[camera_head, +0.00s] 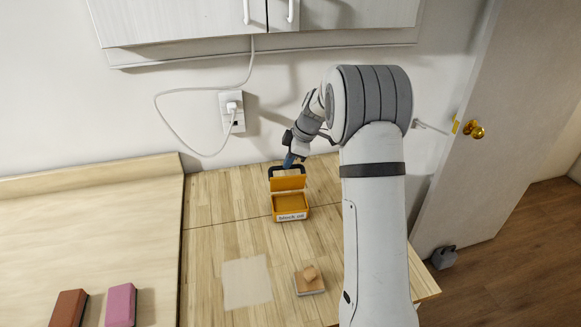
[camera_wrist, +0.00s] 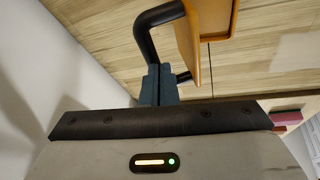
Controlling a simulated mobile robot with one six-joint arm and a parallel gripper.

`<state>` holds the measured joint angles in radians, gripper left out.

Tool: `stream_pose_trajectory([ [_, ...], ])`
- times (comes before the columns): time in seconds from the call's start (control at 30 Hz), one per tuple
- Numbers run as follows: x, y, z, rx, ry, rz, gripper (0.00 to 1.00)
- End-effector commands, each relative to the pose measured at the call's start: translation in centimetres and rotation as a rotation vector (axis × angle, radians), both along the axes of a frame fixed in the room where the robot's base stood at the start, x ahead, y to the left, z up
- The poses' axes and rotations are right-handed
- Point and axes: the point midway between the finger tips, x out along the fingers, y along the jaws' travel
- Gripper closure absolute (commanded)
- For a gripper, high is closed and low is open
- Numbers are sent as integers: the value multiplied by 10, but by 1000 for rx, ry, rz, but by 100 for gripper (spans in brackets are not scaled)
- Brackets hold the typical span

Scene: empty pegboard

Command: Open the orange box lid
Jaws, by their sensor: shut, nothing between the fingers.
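The orange box (camera_head: 291,211) stands on the wooden table with a white label on its front. Its lid (camera_head: 287,184) is raised at the back, about upright, and I can see into the box. A black handle (camera_head: 273,170) sticks up from the lid. My gripper (camera_head: 289,161) is at the back of the lid, by the handle. In the wrist view my gripper's blue fingers (camera_wrist: 159,82) are shut together beside the black handle (camera_wrist: 143,40), with nothing between them. The orange lid (camera_wrist: 190,45) shows edge-on just beyond. Whether the fingers touch the handle or lid is unclear.
A small wooden block (camera_head: 310,273) sits on a square base at the front right. A pale square sheet (camera_head: 247,282) lies left of it. A brown block (camera_head: 69,308) and a pink block (camera_head: 121,304) are at lower left. A wall cabinet (camera_head: 190,20) hangs above.

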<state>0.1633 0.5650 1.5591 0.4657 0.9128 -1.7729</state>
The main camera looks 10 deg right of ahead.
Motion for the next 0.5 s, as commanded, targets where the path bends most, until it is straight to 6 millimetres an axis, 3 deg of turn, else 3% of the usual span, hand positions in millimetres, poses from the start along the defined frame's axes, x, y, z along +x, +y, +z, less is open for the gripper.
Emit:
stream_pose_trajectory([
  [0.27, 28, -2, -8, 12, 135, 2, 100],
  [0.5, 43, -3, -15, 13, 135, 1, 100],
])
